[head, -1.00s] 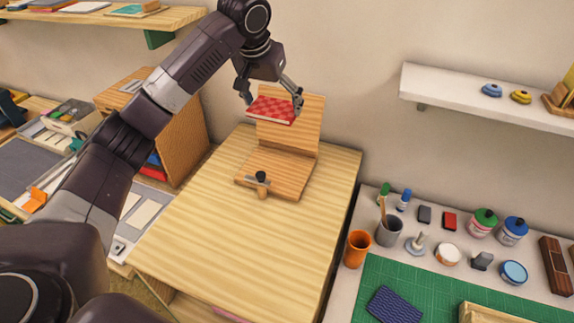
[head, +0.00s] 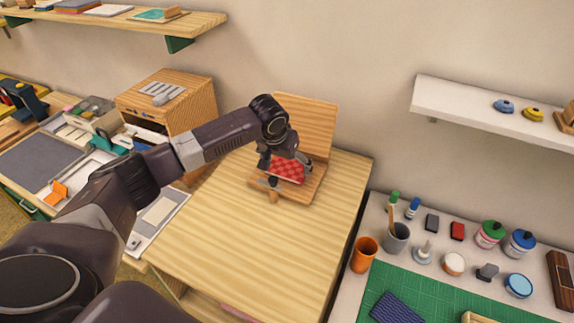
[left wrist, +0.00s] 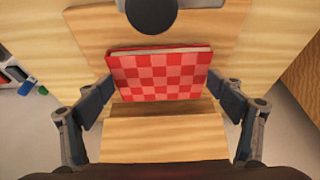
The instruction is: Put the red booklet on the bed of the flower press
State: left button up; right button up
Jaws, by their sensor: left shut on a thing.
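The red checkered booklet (head: 287,168) is between the fingers of my left gripper (head: 286,164), which is shut on its two sides. In the left wrist view the booklet (left wrist: 160,76) lies across the middle, with a finger of my left gripper (left wrist: 160,92) at each end. The flower press is open, with its lid (head: 305,118) standing up at the back. The booklet is over the wooden bed (head: 313,188); I cannot tell whether it touches it. The bed also shows in the left wrist view (left wrist: 90,28). My right gripper is not in view.
A dark knob (head: 272,182) stands at the press's front edge. The table (head: 240,235) is bare in front of the press. A wooden cabinet (head: 190,105) stands to the left. A bench at right holds an orange cup (head: 364,255) and inkpads.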

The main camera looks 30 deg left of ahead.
pick_arm(q)
jog(key=shift+f, duration=0.35)
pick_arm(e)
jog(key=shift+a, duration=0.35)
pick_arm(q)
jog(key=shift+f, duration=0.1)
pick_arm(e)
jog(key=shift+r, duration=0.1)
pick_arm(q)
jog(key=o, duration=1.2)
jog(key=shift+f, duration=0.1)
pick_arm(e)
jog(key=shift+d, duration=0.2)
pick_arm(q)
jog(key=shift+s+r, duration=0.1)
jog(key=shift+r, duration=0.3)
jog(key=b+v, duration=0.2)
jog(key=v, duration=0.9)
jog(key=shift+s+r, duration=0.15)
jog(key=shift+r, duration=0.1)
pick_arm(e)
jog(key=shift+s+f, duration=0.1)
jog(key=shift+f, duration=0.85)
